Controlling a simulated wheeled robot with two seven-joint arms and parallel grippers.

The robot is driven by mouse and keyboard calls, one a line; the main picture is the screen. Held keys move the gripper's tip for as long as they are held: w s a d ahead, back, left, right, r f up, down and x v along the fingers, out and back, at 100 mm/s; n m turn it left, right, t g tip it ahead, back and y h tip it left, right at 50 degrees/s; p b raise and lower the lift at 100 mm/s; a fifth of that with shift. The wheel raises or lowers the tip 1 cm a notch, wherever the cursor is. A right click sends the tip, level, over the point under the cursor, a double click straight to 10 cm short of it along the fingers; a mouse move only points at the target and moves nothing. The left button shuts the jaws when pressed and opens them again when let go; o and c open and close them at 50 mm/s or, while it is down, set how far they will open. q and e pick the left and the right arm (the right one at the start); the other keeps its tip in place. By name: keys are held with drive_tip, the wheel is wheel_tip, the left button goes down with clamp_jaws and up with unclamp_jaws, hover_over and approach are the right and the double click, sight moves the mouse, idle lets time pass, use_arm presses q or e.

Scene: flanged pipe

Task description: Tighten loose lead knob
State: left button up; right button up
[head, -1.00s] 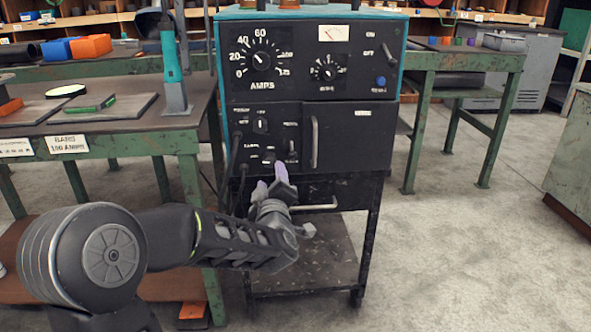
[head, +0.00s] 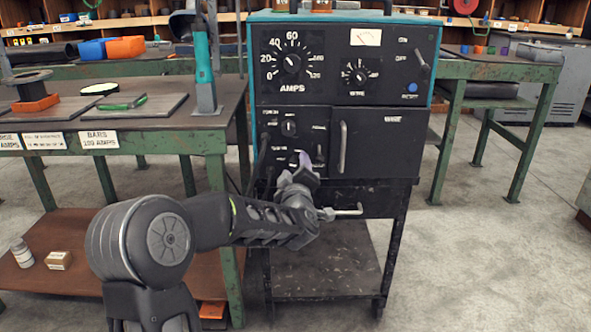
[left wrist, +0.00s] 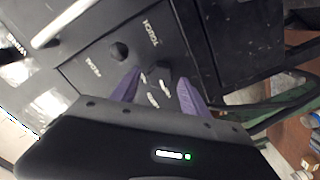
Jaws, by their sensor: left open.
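The black and teal welding machine (head: 385,140) stands on a cart, with its dials and a lower left panel facing me. My left gripper (head: 304,163) is in front of the bottom of that panel, its purple fingers open. In the left wrist view, the gripper (left wrist: 160,88) has dark knob-like parts with white marks (left wrist: 160,78) between or just beyond its fingertips. I cannot tell whether the fingers touch them. A round dark knob (left wrist: 120,50) sits beside them, near a "TORCH" label. The fingers hide part of the lower panel in the head view. My right gripper is out of view.
A green workbench (head: 150,143) with plates and a teal tool stands close on the left. Another green table (head: 500,70) is at the right. The floor (head: 480,270) right of the cart is clear.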

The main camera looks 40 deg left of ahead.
use_arm(q)
drive_tip(key=shift+w+a, duration=0.25)
drive_tip(key=shift+w, duration=0.05)
drive_tip(key=shift+c, duration=0.5)
clamp_jaws()
